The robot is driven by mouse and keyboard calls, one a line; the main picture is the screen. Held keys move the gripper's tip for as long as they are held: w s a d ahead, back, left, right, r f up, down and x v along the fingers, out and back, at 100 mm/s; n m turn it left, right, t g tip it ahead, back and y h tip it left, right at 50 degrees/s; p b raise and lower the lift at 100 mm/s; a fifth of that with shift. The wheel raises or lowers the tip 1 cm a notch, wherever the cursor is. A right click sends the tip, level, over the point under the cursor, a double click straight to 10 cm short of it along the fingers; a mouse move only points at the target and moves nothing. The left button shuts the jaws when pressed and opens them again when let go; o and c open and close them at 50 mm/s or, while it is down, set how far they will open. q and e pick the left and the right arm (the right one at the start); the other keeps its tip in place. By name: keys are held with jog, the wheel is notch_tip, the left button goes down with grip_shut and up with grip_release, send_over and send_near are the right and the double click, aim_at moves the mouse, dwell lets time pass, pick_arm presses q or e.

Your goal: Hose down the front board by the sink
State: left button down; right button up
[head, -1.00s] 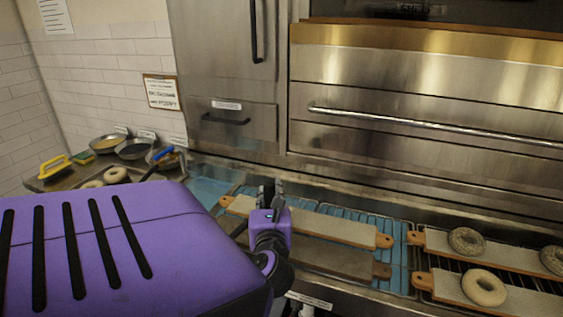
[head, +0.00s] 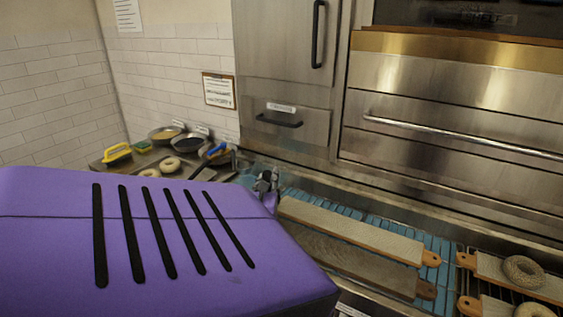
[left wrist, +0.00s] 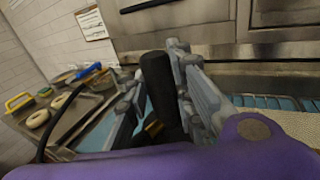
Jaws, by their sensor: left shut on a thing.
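In the head view, two long boards lie side by side on the blue rack. The front board (head: 355,264) is darker and brownish, with a wooden handle at its right end. The back board (head: 350,228) is pale. My left gripper (head: 265,182) is beyond the boards' left end, partly hidden by my purple arm. In the left wrist view, my left gripper (left wrist: 165,100) is shut on a black cylindrical grip (left wrist: 159,85), which looks like the hose's sprayer. A black hose (left wrist: 52,125) curves at left. The sprayer's tip is not clear. My right gripper is out of view.
A metal counter at left carries bagels (head: 168,165), several bowls (head: 188,142) and a yellow-handled tool (head: 117,153). Boards with seeded bagels (head: 523,271) lie at right. The steel oven front (head: 450,135) rises behind the rack.

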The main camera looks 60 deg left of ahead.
pick_arm(q)
jog(key=s+a, duration=0.5)
jog(key=a, duration=0.4)
jog(key=s+a, duration=0.6)
jog(key=a, duration=0.3)
dwell(0.5)
